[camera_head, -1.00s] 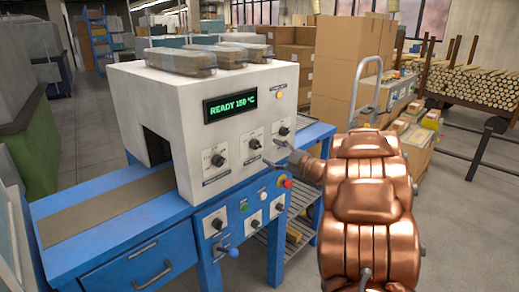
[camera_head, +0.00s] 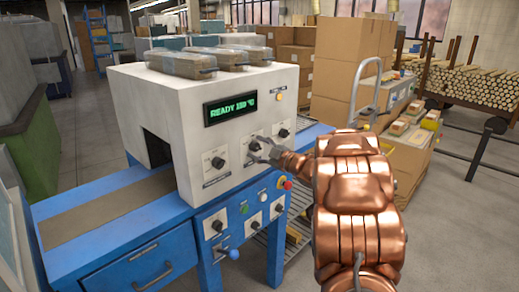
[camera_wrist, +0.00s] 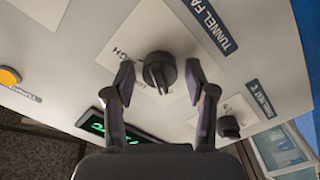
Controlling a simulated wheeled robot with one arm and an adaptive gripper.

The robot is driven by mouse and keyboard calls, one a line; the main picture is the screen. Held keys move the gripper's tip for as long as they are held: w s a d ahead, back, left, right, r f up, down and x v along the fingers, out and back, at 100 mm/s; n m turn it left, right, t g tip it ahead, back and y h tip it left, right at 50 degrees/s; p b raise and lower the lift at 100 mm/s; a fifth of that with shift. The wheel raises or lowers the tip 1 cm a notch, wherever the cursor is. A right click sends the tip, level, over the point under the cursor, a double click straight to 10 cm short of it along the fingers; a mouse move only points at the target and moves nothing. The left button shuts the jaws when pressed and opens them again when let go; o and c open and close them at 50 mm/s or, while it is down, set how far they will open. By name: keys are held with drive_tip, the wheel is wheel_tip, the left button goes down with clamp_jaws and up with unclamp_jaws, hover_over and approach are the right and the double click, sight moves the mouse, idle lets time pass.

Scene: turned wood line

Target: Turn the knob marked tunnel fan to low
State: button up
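The tunnel fan knob (camera_wrist: 158,72) is a black dial on a white plate, with a blue "TUNNEL FA…" label (camera_wrist: 208,22) beside it in the wrist view. Letters of "HIGH" show by the dial, partly covered. My gripper (camera_wrist: 160,68) is open, with one finger on each side of the knob. I cannot tell whether the fingers touch it. In the head view my gripper (camera_head: 264,152) is at the middle knob (camera_head: 254,145) of the white machine's (camera_head: 235,150) upper row. The low mark and the pointer's exact setting are not clear.
Neighbouring knobs sit left (camera_head: 218,162) and right (camera_head: 283,132) of it. A green display (camera_head: 231,107) is above. A lower blue panel has more knobs, buttons and a red stop button (camera_head: 287,185). Cartons (camera_head: 345,70) stand behind at right. The floor at right is open.

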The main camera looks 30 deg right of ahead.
drive_tip(key=c, duration=0.8)
drive_tip(key=shift+d, duration=0.15)
drive_tip(key=shift+c, duration=0.6)
drive_tip(key=shift+r+m+p, duration=0.15)
drive_tip(key=shift+m+p, duration=0.25)
drive_tip(key=shift+p, duration=0.3)
drive_tip(key=m+p, duration=0.2)
drive_tip(key=p, duration=0.2)
drive_tip(key=shift+r+m, duration=0.2)
drive_tip(key=shift+m, duration=0.2)
drive_tip(key=m+p, duration=0.4)
drive_tip(key=p, duration=0.1)
drive_tip(key=shift+f+p, duration=0.1)
drive_tip(key=shift+p, duration=0.3)
drive_tip(key=m+p, duration=0.3)
drive_tip(key=m, duration=0.1)
drive_tip(key=shift+f+p, duration=0.15)
drive_tip(key=shift+p, duration=0.15)
drive_tip(key=shift+f, duration=0.1)
